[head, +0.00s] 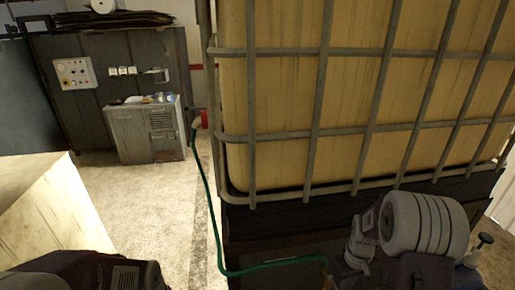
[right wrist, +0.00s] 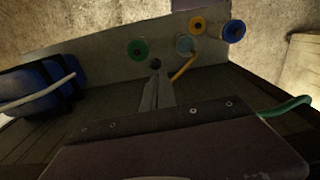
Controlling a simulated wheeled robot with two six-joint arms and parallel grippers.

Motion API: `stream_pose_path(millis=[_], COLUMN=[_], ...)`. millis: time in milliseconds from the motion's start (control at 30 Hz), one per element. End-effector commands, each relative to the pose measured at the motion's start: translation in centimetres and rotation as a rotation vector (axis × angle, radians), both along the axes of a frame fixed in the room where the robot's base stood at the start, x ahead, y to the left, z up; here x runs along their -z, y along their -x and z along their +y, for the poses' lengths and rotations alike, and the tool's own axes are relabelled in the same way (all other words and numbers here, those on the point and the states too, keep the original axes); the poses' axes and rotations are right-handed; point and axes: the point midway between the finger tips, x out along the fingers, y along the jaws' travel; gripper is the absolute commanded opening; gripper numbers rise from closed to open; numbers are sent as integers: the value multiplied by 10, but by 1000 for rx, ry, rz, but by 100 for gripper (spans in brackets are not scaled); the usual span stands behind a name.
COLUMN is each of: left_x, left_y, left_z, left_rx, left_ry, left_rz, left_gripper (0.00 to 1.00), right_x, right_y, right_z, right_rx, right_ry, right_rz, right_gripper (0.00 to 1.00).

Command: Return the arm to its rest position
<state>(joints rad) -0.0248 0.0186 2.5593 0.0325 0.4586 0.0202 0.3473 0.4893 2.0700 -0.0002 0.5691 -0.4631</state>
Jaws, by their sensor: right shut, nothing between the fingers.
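My right gripper (right wrist: 154,88) shows in the right wrist view with its two grey fingers together and nothing between them. I cannot tell how far the fingers are from the panel. In the head view my right arm is at the lower right, in front of a caged tank; its fingertips are not clear there. My left gripper is not in view.
A large yellowish tank (head: 282,95) in a grey bar cage fills the right. A green hose (head: 209,205) hangs beside it and runs along its base. A grey cabinet (head: 132,136) stands at the back left. A pale box (head: 62,215) is at left. Floor between is clear.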

Motion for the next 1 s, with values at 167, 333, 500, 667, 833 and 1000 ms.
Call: stream_pose_path(millis=[167, 333, 500, 667, 833, 1000], left_x=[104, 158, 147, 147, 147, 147], left_y=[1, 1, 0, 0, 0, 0], left_z=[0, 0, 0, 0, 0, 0], left_rx=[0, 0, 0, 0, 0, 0], left_ry=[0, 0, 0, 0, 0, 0], left_rz=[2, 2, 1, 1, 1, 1], left_gripper=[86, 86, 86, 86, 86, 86], right_x=[59, 98, 101, 100, 100, 100], right_y=[-2, 49, 91, 88, 87, 87], right_z=[66, 118, 123, 123, 123, 123], right_rx=[-175, -144, 86, 142, 141, 140], right_ry=[20, -6, -26, -30, -29, -29], right_rz=[-92, -122, -84, -91, -90, -90], right_gripper=[0, 0, 0, 0, 0, 0])
